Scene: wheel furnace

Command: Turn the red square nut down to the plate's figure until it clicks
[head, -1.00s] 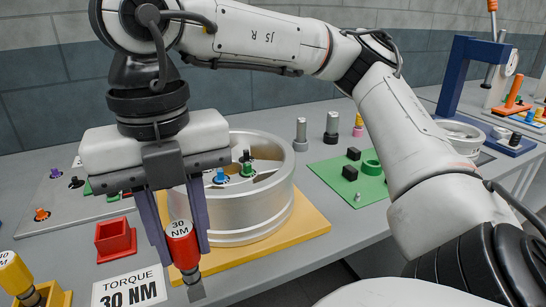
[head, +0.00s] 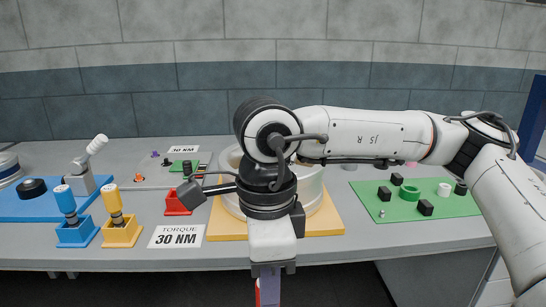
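My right gripper (head: 267,290) hangs at the bottom middle, seen side-on with its fingertips cut off by the frame edge. A strip of red shows beside its purple finger, where the red 30 NM driver (head: 258,291) is held. The driver's lower end is out of view. The silver wheel (head: 318,190) on its yellow base (head: 325,222) is mostly hidden behind my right arm. The red square nut cannot be made out. The white plate (head: 176,236) reads TORQUE 30 NM. The red holder (head: 176,204) stands behind it. My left gripper is not in view.
Blue (head: 66,203) and yellow (head: 115,204) drivers stand in holders at left. A green mat (head: 412,207) with black blocks and a green ring lies at right. A grey board (head: 150,176) with small coloured pieces lies behind the plate. The bench's front edge crosses below.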

